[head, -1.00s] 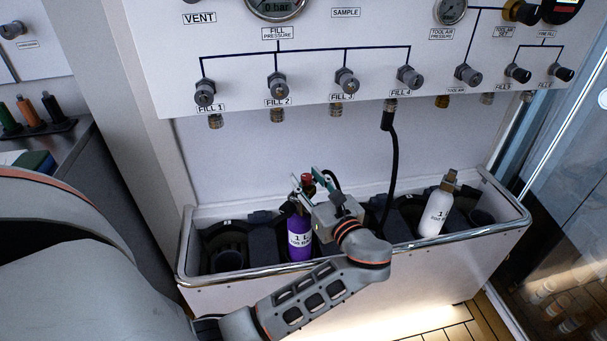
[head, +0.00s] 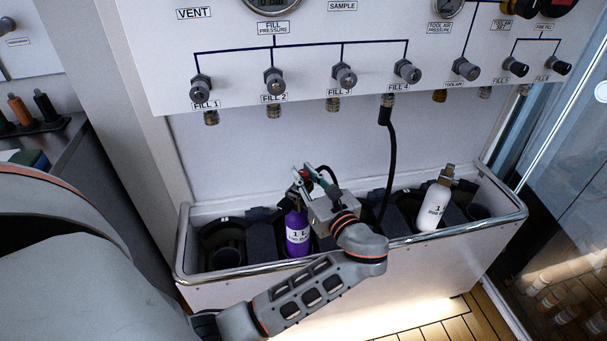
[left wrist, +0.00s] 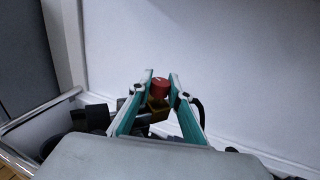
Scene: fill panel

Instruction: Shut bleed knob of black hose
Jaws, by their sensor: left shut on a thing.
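The red bleed knob (left wrist: 160,87) shows between the green-edged fingers of my left gripper (left wrist: 161,77) in the left wrist view. The gripper is shut on it. In the head view my left gripper (head: 306,173) is above the purple cylinder (head: 298,232), which stands upright in the trough. The gripper mostly hides the knob there. The black hose (head: 391,165) hangs from the fitting under FILL 4 and runs down behind my arm. A dark hose end (left wrist: 197,108) curves beside the right finger in the left wrist view. My right gripper is not in view.
The trough (head: 232,270) has a metal rim along its front. A white cylinder (head: 433,207) stands tilted in its right part. The fill panel (head: 300,50) with several knobs is above. A glass door (head: 560,170) is at the right.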

